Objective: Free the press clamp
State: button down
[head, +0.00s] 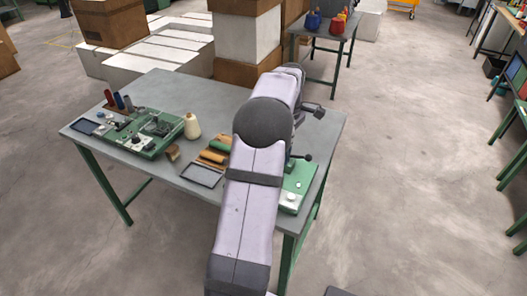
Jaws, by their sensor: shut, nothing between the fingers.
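A green-based device (297,186) stands at the right end of the grey table, with a white round knob on its front and a black-knobbed lever (307,158) sticking out to the right. My arm covers its left part, so I cannot tell how its clamp stands. Another green machine (152,133) with metal parts on top sits on the left part of the table. My gripper (318,112) shows small and dark beyond my arm, over the table's right edge. It is shut and empty, apart from and above the right-hand device.
Spools (119,101) stand at the left. Boxes (247,40) are stacked behind. The table's back middle (190,90) is clear.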

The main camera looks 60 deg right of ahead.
jog(key=w+d+m+t+h, duration=0.3)
jog(key=w+d+m+t, duration=0.15)
jog(key=w, duration=0.35)
jog(key=shift+g+y, duration=0.3)
jog(key=shift+g, duration=0.25)
jog(key=shift+d+p+x, duration=0.15)
jog(key=shift+p+x, duration=0.45)
jog(key=shift+x, duration=1.05)
jog(key=shift+d+p+x, duration=0.15)
jog(key=shift+p+x, duration=0.5)
jog(key=shift+x, duration=1)
jog(key=shift+d+p+x, duration=0.2)
jog(key=shift+p+x, duration=0.4)
jog(key=shift+x, duration=1.05)
